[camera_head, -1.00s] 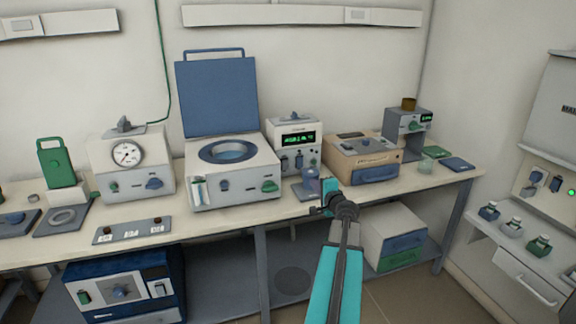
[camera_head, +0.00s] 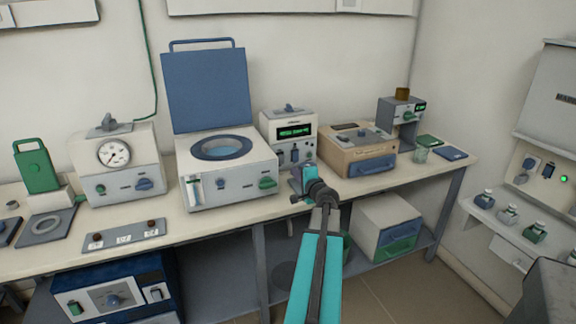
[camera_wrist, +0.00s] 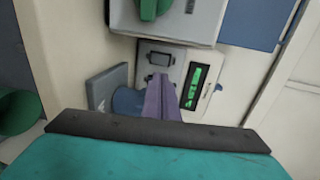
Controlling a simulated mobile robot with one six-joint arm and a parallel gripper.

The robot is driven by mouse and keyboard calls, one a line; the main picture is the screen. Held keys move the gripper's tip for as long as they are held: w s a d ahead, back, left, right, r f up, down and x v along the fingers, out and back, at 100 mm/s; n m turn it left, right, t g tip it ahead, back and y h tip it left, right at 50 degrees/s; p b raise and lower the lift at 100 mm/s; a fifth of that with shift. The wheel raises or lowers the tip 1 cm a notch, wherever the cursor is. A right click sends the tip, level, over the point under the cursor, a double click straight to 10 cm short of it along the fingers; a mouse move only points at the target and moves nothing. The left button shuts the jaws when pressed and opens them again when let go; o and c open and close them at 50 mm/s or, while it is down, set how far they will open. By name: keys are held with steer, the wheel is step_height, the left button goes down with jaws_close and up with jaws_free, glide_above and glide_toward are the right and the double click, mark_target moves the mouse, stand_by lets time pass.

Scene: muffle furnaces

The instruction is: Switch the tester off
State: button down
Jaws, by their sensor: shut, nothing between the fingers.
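The tester is most likely the white box (camera_head: 288,128) with a lit green display, on the bench in the head view. Small dark controls show on its lower front. In the wrist view its green display (camera_wrist: 194,87) is lit, and a dark-framed switch (camera_wrist: 166,58) sits beside it. My gripper (camera_wrist: 162,90) has its purple fingers together and empty, over the lower front of the tester. In the head view my gripper (camera_head: 298,172) is just in front of the tester, partly hidden by my wrist. I cannot tell whether the fingertips touch it.
The white furnace (camera_head: 228,185) with a raised blue lid stands left of the tester. A tan box (camera_head: 355,157) stands close on its right. A grey plate (camera_wrist: 107,87) lies by the tester in the wrist view. A white box (camera_head: 385,225) is on the lower shelf.

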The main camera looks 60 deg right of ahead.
steer(key=shift+d, duration=0.15)
steer(key=p, duration=0.2)
glide_toward(281, 157)
steer(key=shift+w+d+f, duration=0.45)
steer(key=shift+w+f, duration=0.3)
steer(key=shift+w, duration=0.1)
steer(key=shift+w+d+r+p, duration=0.1)
steer(key=shift+w+d+p, duration=0.3)
steer(key=shift+w+d, duration=0.35)
steer(key=shift+w+d+r+p, duration=0.1)
steer(key=shift+w+d+p, duration=0.35)
steer(key=shift+w, duration=0.5)
steer(key=shift+w+a+r+p, duration=0.15)
steer(key=shift+w+r+p, duration=0.25)
steer(key=shift+p, duration=0.35)
steer(key=shift+s+d+f, duration=0.3)
steer(key=shift+s+f, duration=0.05)
steer(key=shift+s+a, duration=0.1)
steer(key=shift+a, duration=0.05)
